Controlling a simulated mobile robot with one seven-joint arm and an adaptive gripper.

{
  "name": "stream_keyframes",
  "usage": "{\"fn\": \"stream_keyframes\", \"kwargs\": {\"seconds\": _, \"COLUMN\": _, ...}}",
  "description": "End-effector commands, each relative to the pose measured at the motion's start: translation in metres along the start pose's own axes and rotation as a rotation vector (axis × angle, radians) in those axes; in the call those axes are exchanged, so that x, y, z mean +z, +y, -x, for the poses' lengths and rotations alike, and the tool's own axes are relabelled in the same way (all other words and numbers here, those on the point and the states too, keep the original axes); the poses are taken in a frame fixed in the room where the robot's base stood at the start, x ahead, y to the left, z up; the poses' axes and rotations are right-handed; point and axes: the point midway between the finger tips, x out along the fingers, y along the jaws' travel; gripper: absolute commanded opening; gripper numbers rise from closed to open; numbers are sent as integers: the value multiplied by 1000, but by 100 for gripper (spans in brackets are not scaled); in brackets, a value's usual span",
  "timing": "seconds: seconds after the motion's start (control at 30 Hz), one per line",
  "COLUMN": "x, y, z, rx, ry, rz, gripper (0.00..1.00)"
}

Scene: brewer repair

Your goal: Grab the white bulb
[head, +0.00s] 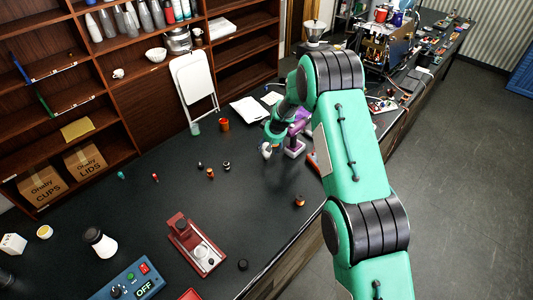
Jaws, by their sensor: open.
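My gripper (267,147) is at the end of the green arm, low over the middle right of the dark counter. Its jaws are open, though the fingers are small and hard to make out. A small whitish shape (266,153) shows right at the gripper's end; I cannot tell whether it is the white bulb or part of the gripper. A small teal bulb-like piece (121,175) and a red one (155,177) lie apart on the counter's left. No other clear white bulb shows.
A red stand (197,245) and a blue OFF control box (133,283) are nearer. The counter between (260,210) is clear.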

Motion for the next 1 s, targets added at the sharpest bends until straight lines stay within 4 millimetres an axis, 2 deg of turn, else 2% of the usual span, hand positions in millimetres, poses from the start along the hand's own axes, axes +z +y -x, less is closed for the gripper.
{"fn": "stream_keyframes", "kwargs": {"seconds": 0.5, "x": 0, "y": -2, "z": -40, "rx": 0, "ry": -1, "rz": -1, "gripper": 65}}
{"fn": "stream_keyframes", "kwargs": {"seconds": 1.0, "x": 0, "y": -2, "z": -44, "rx": 0, "ry": 0, "rz": 0, "gripper": 65}}
